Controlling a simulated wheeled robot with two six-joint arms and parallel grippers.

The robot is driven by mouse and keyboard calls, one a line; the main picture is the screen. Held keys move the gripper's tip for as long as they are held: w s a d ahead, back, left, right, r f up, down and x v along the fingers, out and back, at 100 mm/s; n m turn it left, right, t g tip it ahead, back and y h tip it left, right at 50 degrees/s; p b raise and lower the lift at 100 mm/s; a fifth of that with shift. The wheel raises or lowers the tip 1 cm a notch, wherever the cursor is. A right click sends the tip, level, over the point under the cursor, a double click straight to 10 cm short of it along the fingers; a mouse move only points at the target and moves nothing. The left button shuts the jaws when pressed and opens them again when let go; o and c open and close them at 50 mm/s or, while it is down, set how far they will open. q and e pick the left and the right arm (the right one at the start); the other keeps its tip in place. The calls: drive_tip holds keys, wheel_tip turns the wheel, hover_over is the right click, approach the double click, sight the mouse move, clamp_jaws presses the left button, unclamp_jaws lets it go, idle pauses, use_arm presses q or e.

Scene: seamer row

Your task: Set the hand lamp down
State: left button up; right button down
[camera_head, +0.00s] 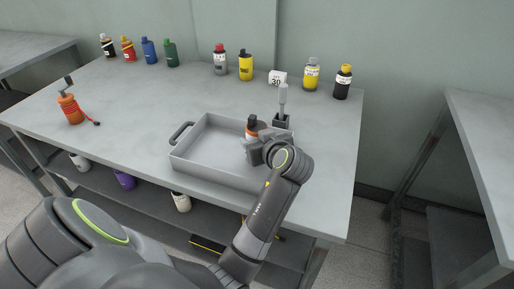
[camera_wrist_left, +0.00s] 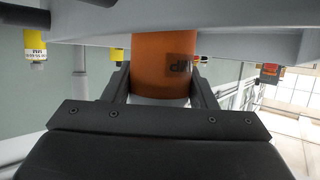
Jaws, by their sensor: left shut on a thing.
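An orange thing with a dark hooked top and a red coiled cord (camera_head: 70,108), which looks like the hand lamp, stands on the bench at the left, apart from my gripper. My left gripper (camera_head: 254,142) is at the right end of the grey tray (camera_head: 187,160). It is shut on an orange bottle (camera_head: 252,122) with a dark top and a pale band. In the left wrist view the orange bottle (camera_wrist_left: 160,62) with a dark label sits between the fingers. The gripper hides its lower part in the head view, so I cannot tell whether it touches the tray floor. My right gripper is not in view.
A dark holder (camera_head: 282,122) with a grey-handled tool stands just behind the tray's right end. The bench (camera_head: 145,105) is clear between lamp and tray. More bottles stand on the shelf below.

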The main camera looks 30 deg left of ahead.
use_arm(q)
wheel_tip(320, 180, down, 2)
drive_tip(key=shift+f, duration=0.45)
drive_tip(key=o, duration=1)
drive_tip(key=shift+o, duration=0.2)
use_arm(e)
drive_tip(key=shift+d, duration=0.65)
use_arm(q)
drive_tip(key=shift+r, duration=0.15)
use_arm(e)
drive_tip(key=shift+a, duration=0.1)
